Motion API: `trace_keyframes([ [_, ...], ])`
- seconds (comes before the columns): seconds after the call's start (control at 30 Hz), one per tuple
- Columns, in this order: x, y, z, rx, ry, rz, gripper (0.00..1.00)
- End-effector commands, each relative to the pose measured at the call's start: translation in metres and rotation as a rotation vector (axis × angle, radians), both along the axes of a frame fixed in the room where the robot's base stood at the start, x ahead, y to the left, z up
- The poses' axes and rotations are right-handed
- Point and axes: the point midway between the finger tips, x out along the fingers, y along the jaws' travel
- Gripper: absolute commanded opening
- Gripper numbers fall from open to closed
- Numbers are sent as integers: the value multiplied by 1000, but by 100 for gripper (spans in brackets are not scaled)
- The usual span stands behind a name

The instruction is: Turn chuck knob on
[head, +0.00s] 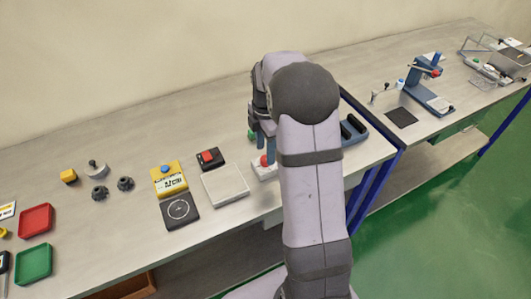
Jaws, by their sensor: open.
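My gripper (265,145) is over the near bench, partly behind my own arm. Its blue-grey fingers point down and are open. Just below the fingers is a small white block with a red knob (263,160). A green part (251,134) shows just left of the fingers. I cannot tell which of these, if any, is the chuck knob, or whether a finger touches one. My arm hides the bench right of the red knob.
A pale square plate (225,186) and a black box with a red button (208,158) lie left of the gripper. A yellow device (169,179) joins a black round-dial pad (180,211). A blue-grey fixture (353,131) stands right of my arm. The bench's back left is clear.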

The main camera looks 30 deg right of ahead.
Motion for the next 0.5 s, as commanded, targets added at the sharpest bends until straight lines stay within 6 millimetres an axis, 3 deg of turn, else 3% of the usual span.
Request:
trace_keyframes([
  [0.23, -1, 0, -24, 1, 2, 0, 46],
  [0.5, -1, 0, -31, 0, 1, -1, 46],
])
